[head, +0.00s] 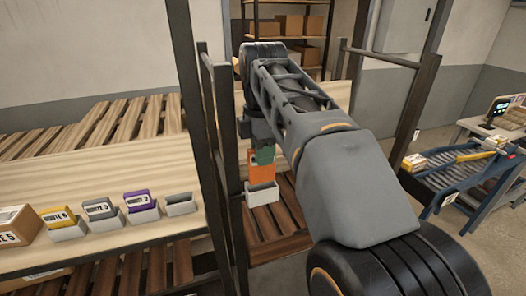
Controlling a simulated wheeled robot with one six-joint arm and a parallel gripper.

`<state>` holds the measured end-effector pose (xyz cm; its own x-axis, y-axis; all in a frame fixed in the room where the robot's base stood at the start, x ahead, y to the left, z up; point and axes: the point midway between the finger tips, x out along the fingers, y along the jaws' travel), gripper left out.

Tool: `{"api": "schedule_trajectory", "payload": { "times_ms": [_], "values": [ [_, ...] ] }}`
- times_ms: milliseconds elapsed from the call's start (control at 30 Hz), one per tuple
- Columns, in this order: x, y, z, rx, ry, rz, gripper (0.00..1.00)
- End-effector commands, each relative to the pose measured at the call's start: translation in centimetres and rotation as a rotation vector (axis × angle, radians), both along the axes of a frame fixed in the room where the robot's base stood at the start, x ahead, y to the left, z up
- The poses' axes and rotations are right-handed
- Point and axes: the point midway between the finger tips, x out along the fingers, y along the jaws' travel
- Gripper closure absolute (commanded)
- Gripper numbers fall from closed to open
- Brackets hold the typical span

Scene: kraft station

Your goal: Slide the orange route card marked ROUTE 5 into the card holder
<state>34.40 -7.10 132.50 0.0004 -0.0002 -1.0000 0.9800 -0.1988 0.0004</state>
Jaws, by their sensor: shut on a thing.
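The orange route card (256,171) is upright below my gripper (264,148), near the dark post in the middle of the head view. My gripper is shut on the card's upper part; a green piece at the jaws covers some of it. The lettering on the card cannot be read. A white card holder (262,194) is directly below the card. The card's lower edge meets the holder's top edge in the picture; whether it is inside, behind or just above the slot cannot be told.
On the wooden bench (120,248) stand small holders with a yellow card (56,216), a grey card (99,208) and a purple card (138,201), and an empty grey holder (181,205). A carton (14,226) is at the left. Dark posts (222,165) stand close beside my gripper.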

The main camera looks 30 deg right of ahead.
Motion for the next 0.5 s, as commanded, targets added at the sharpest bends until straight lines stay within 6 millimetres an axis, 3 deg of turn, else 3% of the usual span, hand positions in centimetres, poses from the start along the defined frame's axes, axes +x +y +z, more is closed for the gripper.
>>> {"api": "schedule_trajectory", "payload": {
  "times_ms": [500],
  "values": [
    [-0.01, 0.00, -0.95, 0.000, 0.000, 0.000, 1.00]
  ]
}}
